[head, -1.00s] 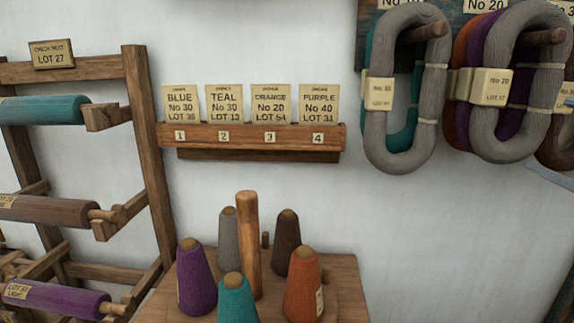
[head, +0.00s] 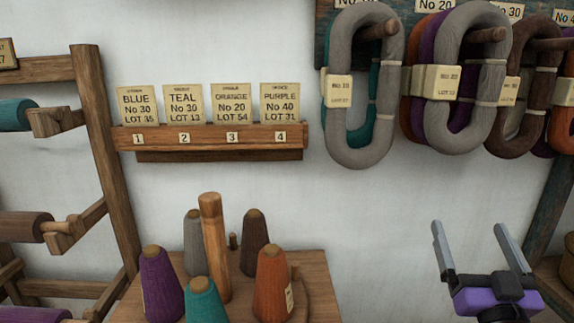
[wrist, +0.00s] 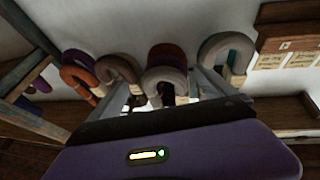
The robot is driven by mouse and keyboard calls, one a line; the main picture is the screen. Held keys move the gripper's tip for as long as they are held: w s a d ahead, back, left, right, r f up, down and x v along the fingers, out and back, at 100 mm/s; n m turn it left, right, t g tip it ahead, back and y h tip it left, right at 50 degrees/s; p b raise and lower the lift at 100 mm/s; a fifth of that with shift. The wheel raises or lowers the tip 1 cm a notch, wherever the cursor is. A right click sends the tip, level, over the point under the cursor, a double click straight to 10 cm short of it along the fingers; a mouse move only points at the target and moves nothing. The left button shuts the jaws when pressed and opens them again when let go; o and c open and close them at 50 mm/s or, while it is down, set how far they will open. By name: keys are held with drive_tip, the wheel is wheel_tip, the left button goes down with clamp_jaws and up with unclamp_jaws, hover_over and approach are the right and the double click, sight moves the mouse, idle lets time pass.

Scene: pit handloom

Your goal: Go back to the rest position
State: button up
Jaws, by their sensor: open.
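My gripper (head: 472,248) is at the lower right of the head view, in front of the bare wall and below the hanging hanks. Its two grey fingers point up and stand wide apart with nothing between them. In the wrist view, the purple gripper body (wrist: 185,155) fills the bottom. Several hanks of yarn, among them a grey hank (wrist: 227,55), show beyond the fingers there.
Yarn cones, such as an orange cone (head: 271,285), stand around a wooden post (head: 215,245) on a small table (head: 318,275). A card rack (head: 210,136) is on the wall. A wooden frame (head: 105,160) with spools is at left. Hanks, including a grey one (head: 345,150), hang at upper right.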

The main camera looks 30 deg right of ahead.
drive_tip(key=s+a+f+n+g+y, duration=0.1)
drive_tip(key=s+a+f+n+y, duration=0.1)
drive_tip(key=s+a+f+y, duration=0.2)
drive_tip(key=s+a+f+n+g+y, duration=0.1)
drive_tip(key=s+a+f+n+y, duration=0.2)
drive_tip(key=s+a+f, duration=0.6)
drive_tip(key=s+a+f+n+g+y, duration=0.1)
drive_tip(key=s+a+f+n+y, duration=0.1)
drive_tip(key=s+a+f+y, duration=0.4)
drive_tip(key=s+a+f, duration=0.1)
drive_tip(key=a+f, duration=0.3)
drive_tip(key=a, duration=0.6)
drive_tip(key=shift+s+a+f, duration=0.15)
drive_tip(key=shift+s+a, duration=0.05)
drive_tip(key=shift+s, duration=0.1)
